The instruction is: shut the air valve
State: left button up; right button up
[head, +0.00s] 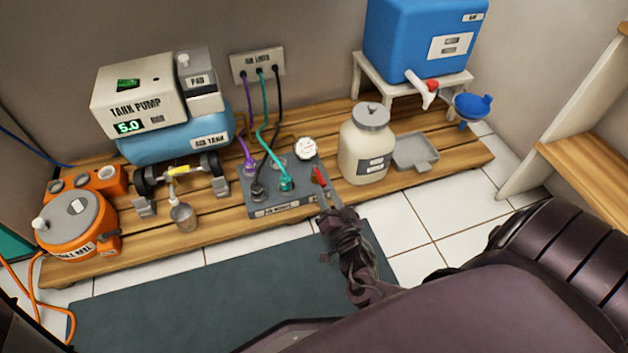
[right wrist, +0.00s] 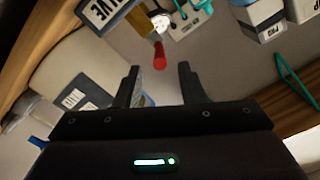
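The air valve's red lever (head: 320,177) sticks up at the right end of the grey manifold box (head: 262,211), beside a round white gauge (head: 305,148). In the right wrist view the red lever (right wrist: 160,56) lies just beyond and between the fingertips. My right gripper (head: 329,198) is at the box's front right corner, close to the lever. In the right wrist view its two fingers (right wrist: 160,75) are apart with nothing between them. My left gripper is not in view.
A cream jar (head: 365,150) stands just right of the lever, with a grey tray (head: 415,151) beyond it. Purple, teal (head: 265,130) and black hoses run from the box to the wall plate (head: 257,65). The tank pump (head: 150,100) stands left. A dark mat (head: 200,300) lies in front.

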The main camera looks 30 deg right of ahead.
aim_at(319, 175)
jog(key=b+x, duration=0.2)
jog(key=x, duration=0.3)
jog(key=shift+w+f+b, duration=0.1)
jog(key=shift+w+b, duration=0.1)
jog(key=shift+b, duration=0.15)
jog(key=shift+x, duration=0.8)
jog(key=shift+c, duration=0.5)
grip_shut()
